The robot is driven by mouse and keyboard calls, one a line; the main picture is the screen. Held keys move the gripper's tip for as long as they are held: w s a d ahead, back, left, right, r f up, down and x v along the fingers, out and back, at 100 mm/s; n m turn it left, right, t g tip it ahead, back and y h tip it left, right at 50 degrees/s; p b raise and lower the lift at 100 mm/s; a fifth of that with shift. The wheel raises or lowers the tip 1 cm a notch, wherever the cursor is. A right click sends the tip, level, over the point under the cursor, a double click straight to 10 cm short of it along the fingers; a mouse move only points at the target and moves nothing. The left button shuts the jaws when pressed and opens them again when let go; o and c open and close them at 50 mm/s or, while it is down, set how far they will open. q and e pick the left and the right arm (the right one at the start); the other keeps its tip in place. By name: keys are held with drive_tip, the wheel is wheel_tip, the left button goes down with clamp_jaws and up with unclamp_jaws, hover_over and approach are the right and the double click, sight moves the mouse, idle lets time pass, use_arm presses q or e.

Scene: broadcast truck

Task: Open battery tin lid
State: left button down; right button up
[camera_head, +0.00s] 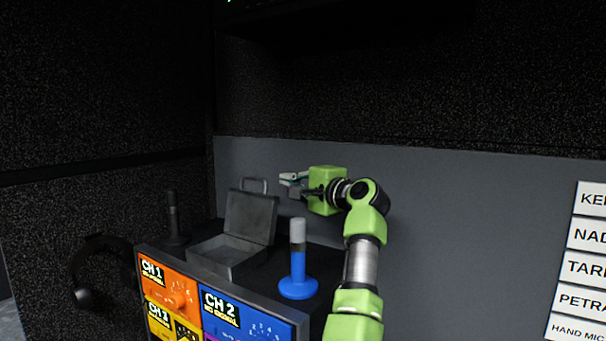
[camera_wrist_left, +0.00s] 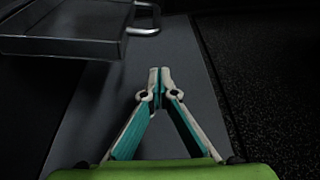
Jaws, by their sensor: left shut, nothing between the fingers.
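The battery tin (camera_head: 226,258) is a dark grey box on the black surface behind the channel panel. Its lid (camera_head: 249,217) stands raised and leans back, with a handle on its top edge, and the inside of the tin shows. In the left wrist view the lid (camera_wrist_left: 62,45) and its handle (camera_wrist_left: 146,18) show at the upper left. My left gripper (camera_head: 291,179) is up beside the lid, to its right, apart from it. Its fingertips (camera_wrist_left: 159,73) meet and hold nothing. My right gripper is in neither view.
A blue microphone stand with a grey top (camera_head: 298,262) stands right of the tin. A dark stand (camera_head: 173,220) and headphones (camera_head: 95,275) are at the left. The coloured channel panel (camera_head: 215,305) is in front. A grey wall (camera_head: 470,220) rises behind, with name labels at the right.

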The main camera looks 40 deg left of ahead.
use_arm(q)
drive_tip(key=s, duration=0.1)
drive_tip(key=s+p, duration=0.1)
drive_tip(key=s, duration=0.1)
drive_tip(key=shift+s+a+p, duration=0.25)
drive_tip(key=shift+s+p, duration=0.15)
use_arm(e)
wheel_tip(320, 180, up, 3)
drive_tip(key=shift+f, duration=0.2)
use_arm(q)
drive_tip(key=shift+d, duration=0.1)
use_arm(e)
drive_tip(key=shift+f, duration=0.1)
